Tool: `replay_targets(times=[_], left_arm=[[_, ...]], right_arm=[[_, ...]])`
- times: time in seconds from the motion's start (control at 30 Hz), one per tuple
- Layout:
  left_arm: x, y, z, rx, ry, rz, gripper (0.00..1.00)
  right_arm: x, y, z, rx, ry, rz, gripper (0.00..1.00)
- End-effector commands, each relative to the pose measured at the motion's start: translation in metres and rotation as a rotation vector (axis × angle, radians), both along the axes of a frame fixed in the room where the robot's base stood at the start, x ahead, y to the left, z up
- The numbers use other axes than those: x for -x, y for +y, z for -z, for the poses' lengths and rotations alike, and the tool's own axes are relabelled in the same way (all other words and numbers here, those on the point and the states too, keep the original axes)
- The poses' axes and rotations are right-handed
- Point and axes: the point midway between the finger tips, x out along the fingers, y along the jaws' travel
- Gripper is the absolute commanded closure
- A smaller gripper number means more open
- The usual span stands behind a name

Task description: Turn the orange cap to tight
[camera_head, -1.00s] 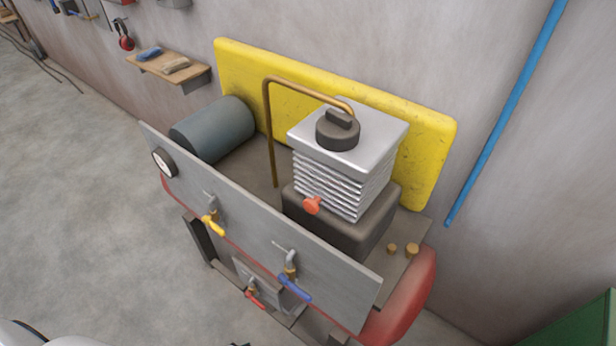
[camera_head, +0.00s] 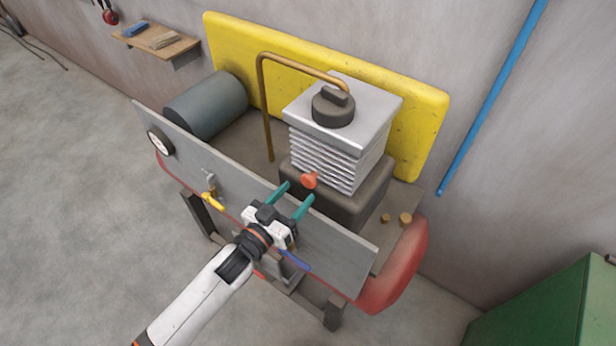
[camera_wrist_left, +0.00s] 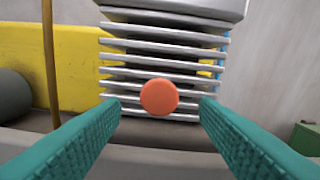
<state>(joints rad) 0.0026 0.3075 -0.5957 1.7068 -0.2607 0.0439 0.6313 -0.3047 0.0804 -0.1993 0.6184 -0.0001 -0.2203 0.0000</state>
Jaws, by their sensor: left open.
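The orange cap (camera_head: 309,180) sticks out from the front of the finned silver block, low down near the dark base. In the left wrist view the orange cap (camera_wrist_left: 159,97) is a round disc between and beyond the two fingertips. My left gripper (camera_head: 298,193) is open, with its teal fingers reaching over the grey panel toward the cap. In the left wrist view the left gripper's fingers (camera_wrist_left: 160,112) stand wide to either side of the cap, with nothing between them. I cannot tell from the cap's face how tight it sits. My right gripper is not in view.
The grey panel (camera_head: 345,254) stands in front of the cap, with a yellow-handled valve (camera_head: 212,200) and a blue-handled valve (camera_head: 295,261). A brass pipe (camera_head: 266,110) rises left of the finned block (camera_head: 338,155). A green cabinet (camera_head: 545,310) is at lower right.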

Motion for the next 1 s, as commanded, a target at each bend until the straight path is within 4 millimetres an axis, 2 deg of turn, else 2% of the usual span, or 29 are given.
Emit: replay_targets(times=[0.1,0.3,0.7,0.73,0.9,1.0], left_arm=[[-0.02,-0.014,-0.002,0.001,-0.001,-0.001,0.44],[-0.041,-0.03,0.0,0.0,0.0,-0.001,0.44],[-0.048,-0.034,0.001,-0.001,0.0,-0.001,0.44],[-0.048,-0.034,0.001,-0.001,0.0,-0.001,0.46],[-0.048,-0.034,0.001,-0.001,0.0,-0.001,0.74],[-0.047,-0.034,0.001,-0.001,0.0,-0.001,0.87]], right_arm=[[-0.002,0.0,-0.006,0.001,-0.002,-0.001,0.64],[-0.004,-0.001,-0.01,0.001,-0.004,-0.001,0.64],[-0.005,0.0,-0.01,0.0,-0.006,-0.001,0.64],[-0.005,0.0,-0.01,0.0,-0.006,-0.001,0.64],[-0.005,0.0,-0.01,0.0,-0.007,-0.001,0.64],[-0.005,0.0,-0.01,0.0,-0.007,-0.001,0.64]])
